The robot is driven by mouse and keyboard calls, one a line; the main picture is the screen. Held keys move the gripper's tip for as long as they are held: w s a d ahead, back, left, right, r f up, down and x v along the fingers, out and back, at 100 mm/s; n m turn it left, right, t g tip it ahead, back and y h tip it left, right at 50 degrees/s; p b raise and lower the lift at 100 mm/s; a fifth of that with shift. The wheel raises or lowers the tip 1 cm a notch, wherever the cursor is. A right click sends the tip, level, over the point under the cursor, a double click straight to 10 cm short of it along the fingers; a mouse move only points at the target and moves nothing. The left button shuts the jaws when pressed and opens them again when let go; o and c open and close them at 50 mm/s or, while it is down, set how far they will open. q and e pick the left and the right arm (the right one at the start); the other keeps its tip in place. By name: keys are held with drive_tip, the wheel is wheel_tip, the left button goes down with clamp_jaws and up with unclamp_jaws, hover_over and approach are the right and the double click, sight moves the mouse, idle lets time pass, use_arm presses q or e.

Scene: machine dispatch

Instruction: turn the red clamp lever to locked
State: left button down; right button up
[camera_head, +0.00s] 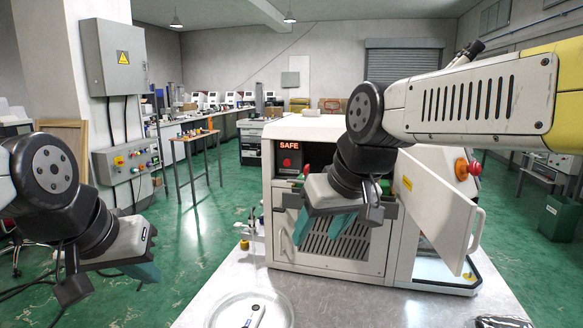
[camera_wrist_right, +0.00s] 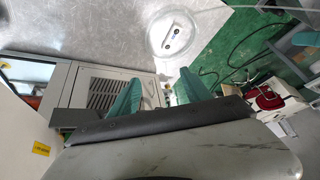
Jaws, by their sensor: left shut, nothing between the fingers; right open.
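The pale machine (camera_head: 405,240) stands ahead on the metal table, with a lit SAFE sign (camera_head: 289,145) over a red button. A small red piece (camera_head: 306,170) shows just beside my right gripper; I cannot tell whether it is the clamp lever. No whole lever is visible, and my right wrist hides part of the machine front. My right gripper (camera_head: 322,229) is open and empty in front of the vented panel; its teal fingers also show apart in the right wrist view (camera_wrist_right: 167,90). My left gripper (camera_head: 146,270) is shut and empty, left of the table.
The machine's white door (camera_head: 437,205) stands open at the right. A red and yellow knob (camera_head: 468,169) is beside it. A clear round dish (camera_head: 219,309) holding a small white device lies on the table front. A grey control box (camera_head: 127,164) is at left.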

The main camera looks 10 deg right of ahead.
drive_tip(key=w+d+r+n+g+h, duration=0.1)
drive_tip(key=w+r+n+g, duration=0.3)
drive_tip(key=w+r, duration=0.65)
wheel_tip(320, 180, up, 4)
drive_tip(key=n+g+h, duration=0.1)
drive_tip(key=n, duration=0.5)
hover_over(307, 166)
drive_tip(key=shift+s+a, duration=0.1)
drive_tip(key=shift+s, duration=0.2)
drive_tip(key=shift+w+r+n+g, duration=0.1)
drive_tip(key=shift+w+n+g, duration=0.2)
drive_tip(key=shift+w+n, duration=0.1)
drive_tip(key=shift+f, duration=3.85)
clamp_jaws()
